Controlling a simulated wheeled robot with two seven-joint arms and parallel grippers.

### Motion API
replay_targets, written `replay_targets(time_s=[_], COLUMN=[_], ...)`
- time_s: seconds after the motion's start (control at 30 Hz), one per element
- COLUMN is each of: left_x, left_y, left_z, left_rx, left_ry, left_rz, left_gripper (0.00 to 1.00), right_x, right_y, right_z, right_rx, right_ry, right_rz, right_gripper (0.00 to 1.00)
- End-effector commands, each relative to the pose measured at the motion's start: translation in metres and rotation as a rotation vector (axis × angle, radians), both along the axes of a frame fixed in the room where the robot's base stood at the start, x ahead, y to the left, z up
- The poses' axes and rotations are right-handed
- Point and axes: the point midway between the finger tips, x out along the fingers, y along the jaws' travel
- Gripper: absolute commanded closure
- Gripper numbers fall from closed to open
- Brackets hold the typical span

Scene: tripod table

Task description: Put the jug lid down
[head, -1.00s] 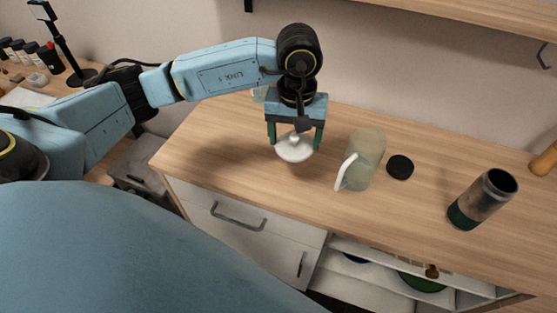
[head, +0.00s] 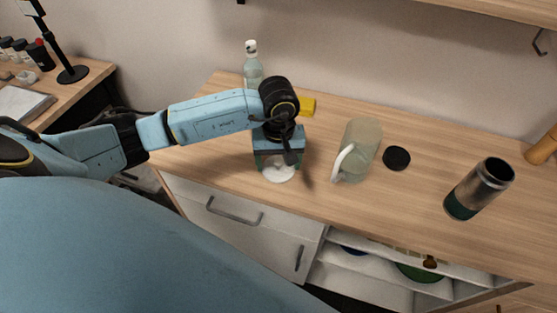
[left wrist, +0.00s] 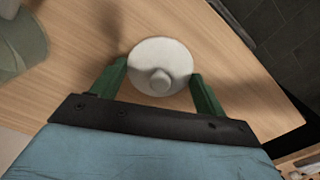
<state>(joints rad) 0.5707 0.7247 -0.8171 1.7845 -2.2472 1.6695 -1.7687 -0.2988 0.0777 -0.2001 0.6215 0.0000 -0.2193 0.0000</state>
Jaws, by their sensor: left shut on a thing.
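The jug lid is a round white disc with a small knob (left wrist: 160,76); it shows in the head view (head: 279,174), low over or on the counter near its front left. I cannot tell whether it touches the wood. My left gripper (head: 277,163) points down with its green fingers on either side of the lid, shut on it. The pale green translucent jug (head: 362,150) with a white handle stands open to the right of the gripper, apart from it. My right gripper is not in view.
A black disc (head: 397,158) lies right of the jug, and a dark steel tumbler (head: 480,188) stands farther right. A clear bottle (head: 253,68) and a yellow block (head: 307,106) are behind my arm. The wooden counter (head: 330,210) is bare around the lid.

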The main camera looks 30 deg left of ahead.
Motion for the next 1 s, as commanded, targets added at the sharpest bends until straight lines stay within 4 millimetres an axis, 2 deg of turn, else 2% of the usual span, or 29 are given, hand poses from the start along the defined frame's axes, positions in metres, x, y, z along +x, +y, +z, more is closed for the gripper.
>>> replay_targets(time_s=[0.33,0.37,0.5,0.87,1.0], left_x=[0.001,0.000,0.000,0.000,0.002], left_y=[0.000,0.000,0.000,0.000,0.000], left_z=[-0.004,-0.003,-0.003,0.000,0.017], left_rx=[0.000,0.000,0.000,-0.001,0.001], left_ry=[-0.002,-0.001,-0.001,-0.001,-0.006], left_rz=[0.000,0.000,0.000,0.000,0.000], left_gripper=[0.48,0.24,0.06,0.05,0.05], right_x=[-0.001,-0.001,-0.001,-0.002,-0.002], right_y=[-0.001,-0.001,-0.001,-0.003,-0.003], right_z=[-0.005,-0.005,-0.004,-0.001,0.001], right_rx=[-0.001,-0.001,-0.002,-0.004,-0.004], right_ry=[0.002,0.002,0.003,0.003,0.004], right_rz=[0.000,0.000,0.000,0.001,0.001], right_gripper=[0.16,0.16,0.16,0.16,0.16])
